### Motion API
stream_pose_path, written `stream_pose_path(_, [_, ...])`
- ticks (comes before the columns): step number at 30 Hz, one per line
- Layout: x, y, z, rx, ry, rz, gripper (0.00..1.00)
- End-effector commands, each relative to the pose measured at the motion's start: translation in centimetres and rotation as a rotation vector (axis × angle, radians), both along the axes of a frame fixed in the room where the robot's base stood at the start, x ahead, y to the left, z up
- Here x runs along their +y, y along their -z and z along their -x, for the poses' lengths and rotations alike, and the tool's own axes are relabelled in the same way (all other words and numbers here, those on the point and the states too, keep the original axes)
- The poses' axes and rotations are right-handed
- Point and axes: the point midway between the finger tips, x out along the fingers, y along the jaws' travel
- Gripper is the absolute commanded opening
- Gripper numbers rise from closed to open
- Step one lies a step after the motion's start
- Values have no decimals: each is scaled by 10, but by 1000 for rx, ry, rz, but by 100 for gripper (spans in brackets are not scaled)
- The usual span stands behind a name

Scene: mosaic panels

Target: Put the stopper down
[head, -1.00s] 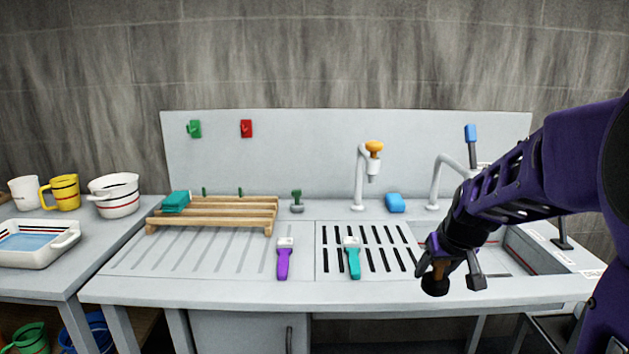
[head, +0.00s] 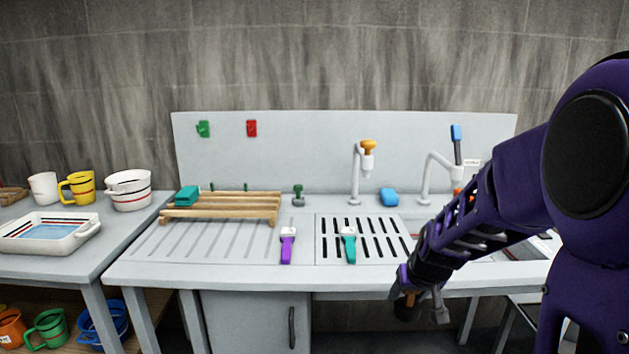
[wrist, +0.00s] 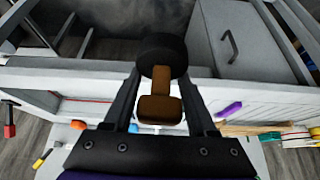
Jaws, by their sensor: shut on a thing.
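The stopper (wrist: 160,108) has a brown handle and a round black end. In the wrist view its handle is between the two fingers of my gripper (wrist: 161,85), and its black end points away from me. In the head view my gripper (head: 421,304) is shut on the stopper (head: 405,313), low in front of the counter's front edge. The stopper hangs with its black end down, clear of any surface. My arm hides most of the sink basin at the right.
The counter (head: 215,270) holds a purple brush (head: 287,247), a teal brush (head: 348,246) and a wooden rack (head: 225,207). A blue sponge (head: 389,197) lies by the taps. The front left of the counter is clear. A side table (head: 90,262) holds mugs and a tray.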

Motion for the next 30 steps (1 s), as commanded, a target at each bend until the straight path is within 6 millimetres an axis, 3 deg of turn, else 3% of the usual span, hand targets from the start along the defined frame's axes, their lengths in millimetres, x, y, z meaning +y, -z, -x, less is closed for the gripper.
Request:
stream_pose_path(3, [23,17,7,8,-9,2,1])
stream_pose_path(11, [48,41,19,2,-6,15,1])
stream_pose_path(15, [51,51,25,2,-4,21,1])
stream_pose_path(24, [52,100,64,3,-4,23,1])
stream_pose_path(30, [52,103,67,-3,-3,20,1])
